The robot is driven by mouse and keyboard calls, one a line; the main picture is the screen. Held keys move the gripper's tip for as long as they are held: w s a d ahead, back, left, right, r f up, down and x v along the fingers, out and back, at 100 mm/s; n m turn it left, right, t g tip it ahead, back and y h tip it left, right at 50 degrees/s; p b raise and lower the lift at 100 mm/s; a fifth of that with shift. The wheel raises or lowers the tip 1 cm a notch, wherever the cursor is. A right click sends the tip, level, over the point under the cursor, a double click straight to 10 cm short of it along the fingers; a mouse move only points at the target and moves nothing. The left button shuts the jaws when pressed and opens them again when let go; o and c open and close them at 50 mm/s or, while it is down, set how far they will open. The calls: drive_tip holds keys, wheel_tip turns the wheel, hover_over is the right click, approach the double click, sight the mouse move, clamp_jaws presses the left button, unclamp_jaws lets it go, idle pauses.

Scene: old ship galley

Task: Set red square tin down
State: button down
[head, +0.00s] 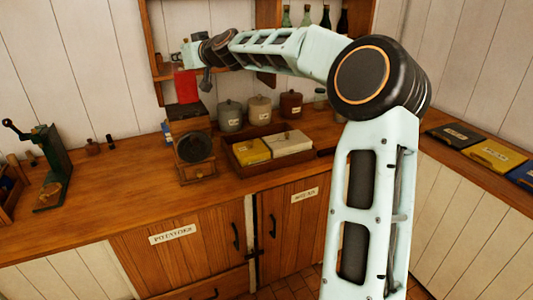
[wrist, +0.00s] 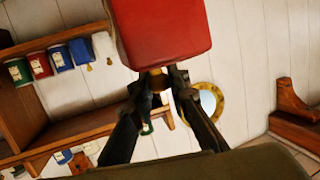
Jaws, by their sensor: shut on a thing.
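The red square tin (head: 186,86) is at the left end of my outstretched arm in the head view, above the back of the wooden counter (head: 110,195). In the wrist view the red tin (wrist: 162,32) fills the top middle, beyond the fingertips. My gripper (wrist: 158,84) is shut on a small brownish knob at the tin's near end. A dark surface (head: 186,110) shows just under the tin in the head view; I cannot tell whether they touch. The fingers are not clear in the head view.
A coffee grinder (head: 196,150) stands in front of and below the tin. Lidded canisters (head: 260,110) and a wooden crate (head: 237,167) with yellow and white boxes are to its right. A green press (head: 50,165) stands left. The counter between press and grinder is mostly clear.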

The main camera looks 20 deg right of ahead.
drive_tip(key=s+f+m+h, duration=0.1)
drive_tip(key=s+f+h, duration=0.1)
drive_tip(key=s+f, duration=0.8)
drive_tip(key=s+f+m+h, duration=0.2)
drive_tip(key=s+f, duration=0.7)
drive_tip(key=f, duration=0.5)
drive_tip(key=shift+s+f+h, duration=0.25)
drive_tip(key=shift+s+h, duration=0.05)
drive_tip(key=shift+s, duration=0.05)
